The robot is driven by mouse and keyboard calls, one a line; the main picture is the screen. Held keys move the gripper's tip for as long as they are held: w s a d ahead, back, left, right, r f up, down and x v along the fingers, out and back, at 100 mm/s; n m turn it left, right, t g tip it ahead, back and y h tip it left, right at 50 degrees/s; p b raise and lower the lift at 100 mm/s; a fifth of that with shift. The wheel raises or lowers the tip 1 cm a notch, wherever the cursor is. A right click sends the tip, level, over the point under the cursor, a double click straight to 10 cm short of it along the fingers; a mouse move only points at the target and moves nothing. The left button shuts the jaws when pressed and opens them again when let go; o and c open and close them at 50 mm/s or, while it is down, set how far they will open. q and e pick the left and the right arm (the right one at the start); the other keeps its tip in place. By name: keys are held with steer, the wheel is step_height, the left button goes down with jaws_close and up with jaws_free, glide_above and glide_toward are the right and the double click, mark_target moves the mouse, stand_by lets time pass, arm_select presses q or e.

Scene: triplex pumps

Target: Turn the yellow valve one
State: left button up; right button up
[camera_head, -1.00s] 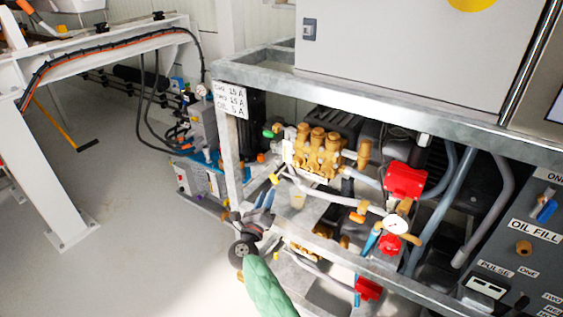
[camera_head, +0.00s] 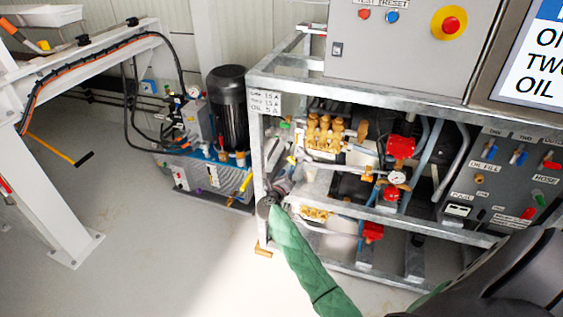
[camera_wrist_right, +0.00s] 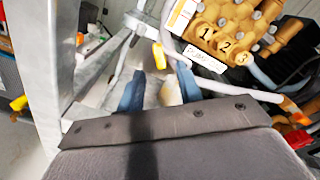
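The yellow valve handle (camera_wrist_right: 158,55) shows in the right wrist view, just beyond my fingertips and below the pump block marked 1, 2, 3. In the head view, the small yellow handle (camera_head: 291,160) is at the left end of the pump rack, beside a pale pipe. My right gripper (camera_head: 287,178) reaches in at the rack's left post, at the end of my green-sleeved arm. In the right wrist view, its two blue fingers (camera_wrist_right: 159,87) are apart, and the handle stands ahead of the gap, seemingly not gripped. My left gripper is not in view.
The metal frame (camera_head: 259,170) stands close to my right gripper. Brass pumps (camera_head: 325,132), red fittings (camera_head: 400,147) and a gauge (camera_head: 397,178) fill the rack. A control panel (camera_head: 490,180) is at right. The floor (camera_head: 190,265) at front left is clear.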

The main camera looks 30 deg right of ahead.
mark_target(291, 162)
steer(key=x, duration=0.6)
steer(key=shift+w+d+p, duration=0.1)
steer(key=shift+w+p, duration=0.05)
steer(key=shift+p, duration=0.2)
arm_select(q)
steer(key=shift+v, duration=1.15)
arm_select(e)
steer(key=shift+w+d+f, duration=0.1)
steer(key=shift+w+d, duration=0.25)
steer(key=shift+d, duration=0.15)
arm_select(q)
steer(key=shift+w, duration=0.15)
arm_select(e)
jaws_close()
